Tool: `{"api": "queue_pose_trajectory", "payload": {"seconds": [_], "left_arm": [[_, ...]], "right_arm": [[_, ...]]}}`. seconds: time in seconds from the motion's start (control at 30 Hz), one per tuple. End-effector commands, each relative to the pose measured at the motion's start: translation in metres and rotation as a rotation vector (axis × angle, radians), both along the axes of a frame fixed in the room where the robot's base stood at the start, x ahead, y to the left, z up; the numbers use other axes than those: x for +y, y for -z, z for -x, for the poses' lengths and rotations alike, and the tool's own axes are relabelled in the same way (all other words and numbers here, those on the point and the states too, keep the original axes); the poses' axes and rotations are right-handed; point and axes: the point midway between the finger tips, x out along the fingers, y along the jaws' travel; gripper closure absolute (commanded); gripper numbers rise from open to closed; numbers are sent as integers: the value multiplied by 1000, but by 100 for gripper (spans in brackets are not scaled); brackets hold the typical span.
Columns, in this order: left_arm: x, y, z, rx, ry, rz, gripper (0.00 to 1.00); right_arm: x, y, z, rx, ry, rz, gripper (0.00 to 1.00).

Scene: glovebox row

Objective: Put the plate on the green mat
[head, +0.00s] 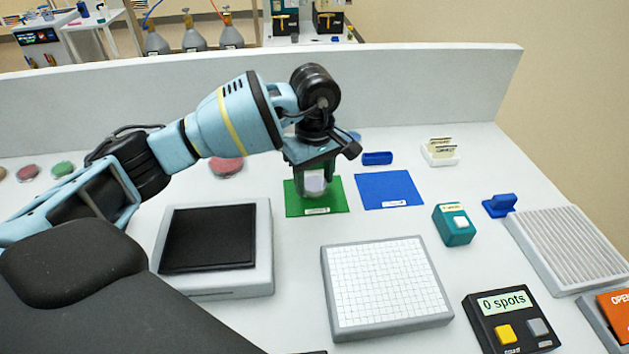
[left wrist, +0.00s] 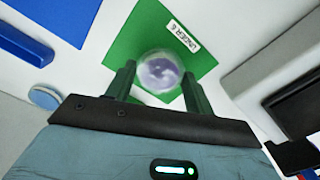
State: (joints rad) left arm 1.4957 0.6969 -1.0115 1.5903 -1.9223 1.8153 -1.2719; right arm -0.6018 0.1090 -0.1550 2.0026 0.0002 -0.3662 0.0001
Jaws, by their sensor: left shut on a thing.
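The plate (head: 315,184) is a small, round, clear dish with pale violet contents. My left gripper (head: 317,180) is shut on it, one finger on each side, over the green mat (head: 299,208). In the left wrist view the plate (left wrist: 160,74) sits between the two fingers (left wrist: 155,80), with the green mat (left wrist: 133,37) behind it. The mat carries a white label that appears to read "UNDER 6". I cannot tell whether the plate touches the mat. My right gripper does not show.
A blue mat (head: 388,188) lies just right of the green one. A black-topped device (head: 212,238) and a white grid panel (head: 386,285) stand in front. A red dish (head: 227,166) lies to the left. A teal box (head: 453,225) stands right.

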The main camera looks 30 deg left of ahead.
Motion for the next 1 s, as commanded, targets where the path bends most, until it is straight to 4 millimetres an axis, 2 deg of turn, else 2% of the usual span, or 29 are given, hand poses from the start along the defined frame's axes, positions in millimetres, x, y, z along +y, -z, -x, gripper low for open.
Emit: {"api": "queue_pose_trajectory", "payload": {"seconds": [0.1, 0.47, 0.5, 0.67, 1.0], "left_arm": [[0, 13, 0, 1, 0, 0, 73], [0, 17, 0, 1, 1, 0, 73], [0, 18, 0, 1, 1, 0, 46], [0, 16, 0, 0, 1, 0, 25], [0, 13, 0, -1, 1, 0, 25]], "right_arm": [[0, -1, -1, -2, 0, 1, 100], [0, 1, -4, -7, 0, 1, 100], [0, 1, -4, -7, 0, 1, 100], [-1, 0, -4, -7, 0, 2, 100], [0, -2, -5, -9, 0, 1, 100]]}}
